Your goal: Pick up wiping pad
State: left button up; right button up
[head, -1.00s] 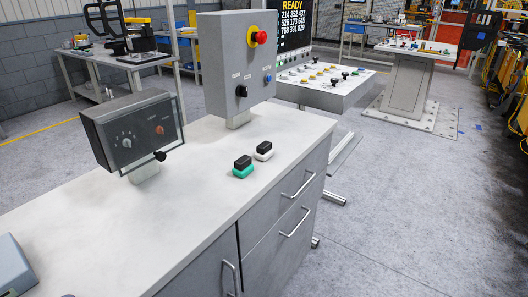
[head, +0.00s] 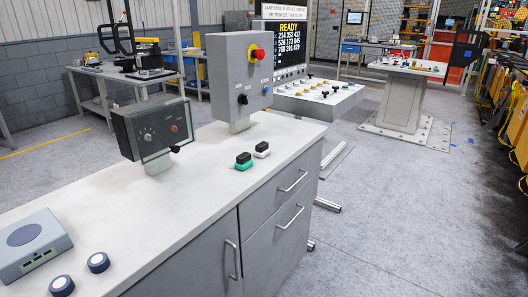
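Two small pads with black grips lie side by side on the light counter top (head: 185,210), toward its far right end. One has a green base (head: 243,165); the other has a white base (head: 262,152). Both look like wiping pads; I cannot tell which one is meant. Nothing covers them. Neither of my grippers is in view.
A grey-blue device (head: 32,248) and two round dark knobs, one nearer the middle (head: 98,262), sit at the near left. Open floor (head: 400,220) lies to the right.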

aim_at(262, 150)
jog(key=i+l, duration=0.2)
jog(key=l, duration=0.15)
jog(key=i+l, duration=0.2)
jog(key=l, duration=0.15)
jog(key=i+l, duration=0.25)
jog(key=i+l+u, duration=0.1)
jog(key=l, duration=0.3)
jog(key=i, duration=0.1)
